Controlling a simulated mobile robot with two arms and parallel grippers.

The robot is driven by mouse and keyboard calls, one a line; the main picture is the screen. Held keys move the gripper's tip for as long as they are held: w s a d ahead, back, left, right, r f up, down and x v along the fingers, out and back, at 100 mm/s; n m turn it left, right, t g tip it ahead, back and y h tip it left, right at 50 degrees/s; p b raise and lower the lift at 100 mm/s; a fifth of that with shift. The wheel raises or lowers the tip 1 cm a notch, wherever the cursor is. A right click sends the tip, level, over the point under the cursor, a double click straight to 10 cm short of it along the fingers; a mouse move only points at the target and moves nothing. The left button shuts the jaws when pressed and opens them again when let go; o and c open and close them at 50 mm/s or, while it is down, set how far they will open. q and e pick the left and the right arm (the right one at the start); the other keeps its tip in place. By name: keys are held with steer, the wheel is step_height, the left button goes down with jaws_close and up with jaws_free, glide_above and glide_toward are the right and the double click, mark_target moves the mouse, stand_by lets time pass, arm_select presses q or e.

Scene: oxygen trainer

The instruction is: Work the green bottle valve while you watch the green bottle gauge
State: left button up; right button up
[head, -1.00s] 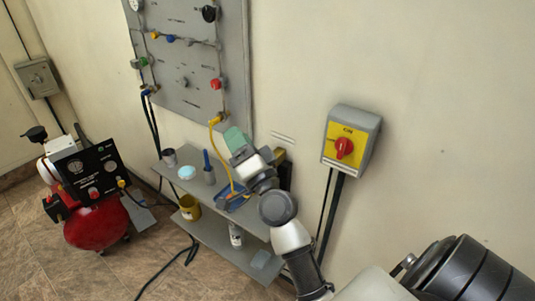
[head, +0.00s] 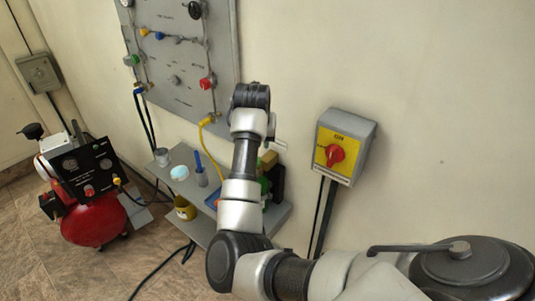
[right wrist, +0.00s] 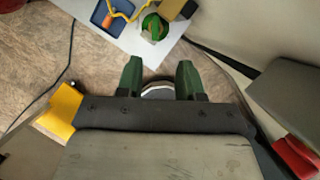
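My right arm reaches up across the middle of the head view. Its gripper is hidden there behind my wrist. In the right wrist view my right gripper (right wrist: 158,80) shows two green fingers standing apart. A pale-rimmed round thing shows partly between them; I cannot tell what it is or whether they touch it. A green round thing (right wrist: 154,27) lies beyond the fingertips, and green also shows on the shelf (head: 265,184) beside my arm. A green knob (head: 132,60) is on the wall panel, with a white gauge (head: 127,3) cut off above it. I cannot tell which is the bottle valve.
The grey panel (head: 185,90) carries red, blue and yellow fittings. A grey shelf (head: 200,228) below holds cups and a blue tray (head: 211,200). A switch box (head: 343,145) with a red knob is right of my arm. A red compressor (head: 93,222) stands left on the floor.

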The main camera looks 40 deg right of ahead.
steer(key=p+x, duration=0.1)
steer(key=x, duration=0.1)
steer(key=a+p+x, duration=0.1)
steer(key=x, duration=0.2)
steer(key=shift+w+f, duration=0.2)
steer(key=shift+f, duration=0.25)
steer(key=x, duration=0.2)
steer(key=p+x, duration=0.1)
steer(key=x, duration=0.1)
steer(key=shift+d, duration=0.3)
steer(key=shift+a+f, duration=0.1)
steer(key=shift+f, duration=0.05)
steer(key=c, duration=0.6)
arm_select(q)
steer(key=r, duration=0.3)
steer(key=shift+a, duration=0.4)
arm_select(e)
jaws_close()
